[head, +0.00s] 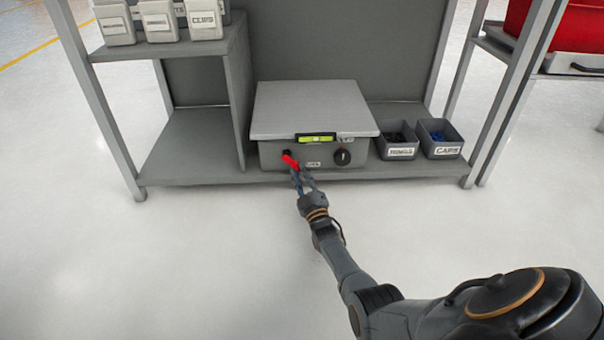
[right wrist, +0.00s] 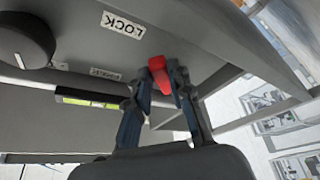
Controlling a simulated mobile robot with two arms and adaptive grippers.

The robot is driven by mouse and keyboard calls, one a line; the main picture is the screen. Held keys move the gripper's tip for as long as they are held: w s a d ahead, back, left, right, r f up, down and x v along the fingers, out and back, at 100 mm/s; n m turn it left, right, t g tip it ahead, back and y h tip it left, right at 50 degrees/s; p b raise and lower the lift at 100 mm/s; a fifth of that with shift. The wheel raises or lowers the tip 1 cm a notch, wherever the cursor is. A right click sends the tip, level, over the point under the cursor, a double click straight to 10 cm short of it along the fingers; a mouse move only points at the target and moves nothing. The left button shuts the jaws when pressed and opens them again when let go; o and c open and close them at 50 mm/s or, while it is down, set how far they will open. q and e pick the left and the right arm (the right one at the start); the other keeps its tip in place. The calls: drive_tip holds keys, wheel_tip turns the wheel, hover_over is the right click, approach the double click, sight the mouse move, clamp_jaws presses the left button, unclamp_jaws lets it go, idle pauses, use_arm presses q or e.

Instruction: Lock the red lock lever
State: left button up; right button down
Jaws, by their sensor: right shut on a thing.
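The red lock lever (head: 289,161) is on the front of a grey box (head: 312,110), at its left side, on the low shelf. In the head view it slants from a dark pivot down to the right. My right gripper (head: 301,179) reaches it from the front, with its fingertips at the lever's lower end. In the right wrist view the red lever (right wrist: 160,76) lies between the two fingers of the right gripper (right wrist: 163,80), which is shut on it. A LOCK label (right wrist: 123,25) shows near it. My left gripper is not in view.
A black knob (head: 342,157) and a green level (head: 316,139) are on the box front. Two small bins (head: 439,150) stand to its right. A shelf divider (head: 236,95) rises on the left. The floor in front is clear.

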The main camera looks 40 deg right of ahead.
drive_tip(key=shift+f+m, duration=0.1)
drive_tip(key=shift+m, duration=0.2)
drive_tip(key=c, duration=1.2)
unclamp_jaws()
